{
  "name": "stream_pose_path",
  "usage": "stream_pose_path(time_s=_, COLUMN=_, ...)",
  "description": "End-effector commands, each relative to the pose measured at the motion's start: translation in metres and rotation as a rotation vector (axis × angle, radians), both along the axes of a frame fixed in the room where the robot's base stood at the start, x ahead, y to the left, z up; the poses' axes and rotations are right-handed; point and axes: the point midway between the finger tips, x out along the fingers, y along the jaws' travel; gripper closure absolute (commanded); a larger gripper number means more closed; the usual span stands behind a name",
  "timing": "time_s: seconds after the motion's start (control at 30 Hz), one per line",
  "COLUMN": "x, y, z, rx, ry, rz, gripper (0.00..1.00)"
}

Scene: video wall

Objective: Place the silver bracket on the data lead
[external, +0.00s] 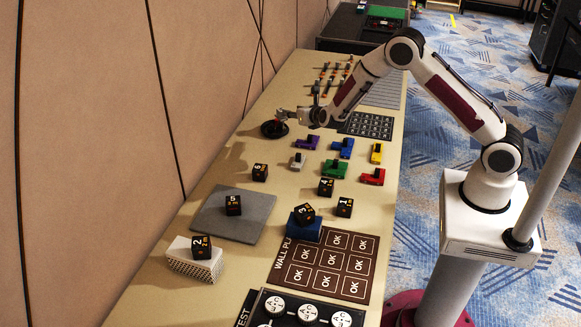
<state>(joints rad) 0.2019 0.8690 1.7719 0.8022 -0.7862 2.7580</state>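A small grey-silver piece (298,161), which looks like the silver bracket, lies on the beige table among similar coloured pieces. My gripper (281,117) is farther back on the table, over or beside a dark round item (273,129). That item may be a coiled lead, but I cannot tell for sure. Several small dark and orange pieces (328,82), possibly leads, lie toward the far end. My gripper's fingers are too small and dark to show whether they are open or hold anything. The silver piece is clear of my gripper.
Purple (307,142), blue (342,148), yellow (376,153), green (334,169) and red (373,177) pieces lie close by. Numbered black cubes stand nearer, one on a grey mat (258,222), one on a white block (190,262). A wall panel borders the table's left side.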

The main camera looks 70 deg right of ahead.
Motion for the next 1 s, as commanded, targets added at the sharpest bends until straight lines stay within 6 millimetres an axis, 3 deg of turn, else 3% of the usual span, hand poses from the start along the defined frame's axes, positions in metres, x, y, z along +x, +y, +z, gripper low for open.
stream_pose_path(time_s=0.17, x=0.001, y=0.002, z=0.002, rx=-0.003, ry=0.006, rz=0.009, gripper=0.65)
stream_pose_path(time_s=0.37, x=0.005, y=0.016, z=0.021, rx=-0.037, ry=0.059, rz=0.084, gripper=0.65)
stream_pose_path(time_s=0.67, x=0.005, y=0.066, z=0.076, rx=-0.185, ry=0.237, rz=0.355, gripper=0.65)
stream_pose_path(time_s=1.0, x=-0.019, y=0.130, z=0.138, rx=-0.432, ry=0.442, rz=0.706, gripper=0.65)
